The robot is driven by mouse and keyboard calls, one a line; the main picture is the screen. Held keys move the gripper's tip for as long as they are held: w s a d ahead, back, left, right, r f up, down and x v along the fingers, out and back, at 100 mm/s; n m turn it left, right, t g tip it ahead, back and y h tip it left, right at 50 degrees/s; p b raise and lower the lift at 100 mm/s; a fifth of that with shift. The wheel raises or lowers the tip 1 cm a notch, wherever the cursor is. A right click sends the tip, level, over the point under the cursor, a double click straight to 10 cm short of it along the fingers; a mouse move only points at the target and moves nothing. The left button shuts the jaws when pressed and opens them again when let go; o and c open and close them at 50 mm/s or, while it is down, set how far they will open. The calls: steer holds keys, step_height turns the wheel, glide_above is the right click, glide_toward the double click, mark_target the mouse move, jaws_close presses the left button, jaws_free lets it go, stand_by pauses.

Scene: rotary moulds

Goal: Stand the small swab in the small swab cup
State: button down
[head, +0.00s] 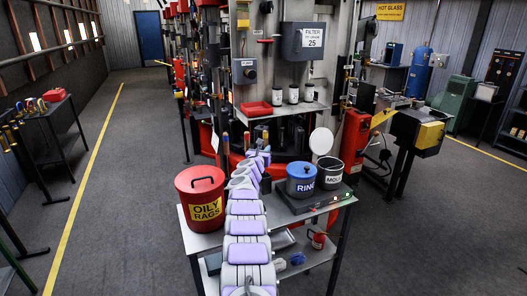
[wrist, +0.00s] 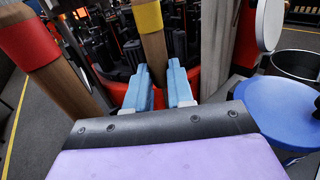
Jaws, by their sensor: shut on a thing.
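My gripper (wrist: 162,88) has pale blue fingers in the wrist view. It is shut on a wooden handle with a yellow band, which I take as the small swab (wrist: 149,18). The handle rises upright between the fingers; its lower end is hidden. A thicker wooden handle with a red band, perhaps a larger swab (wrist: 38,45), leans at the left, apart from the fingers. In the head view my arm covers much of the table, and wooden handles show beyond it.
On the table (head: 208,238) stand a red oily-rags can (head: 200,185) at left, a blue-lidded pot (head: 301,180) and a dark open pot (head: 329,170) at right. The machine (head: 300,143) rises behind. Open floor (head: 130,150) lies to the left.

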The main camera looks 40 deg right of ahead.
steer(key=shift+d+f, duration=0.15)
steer(key=c, duration=0.9)
jaws_free()
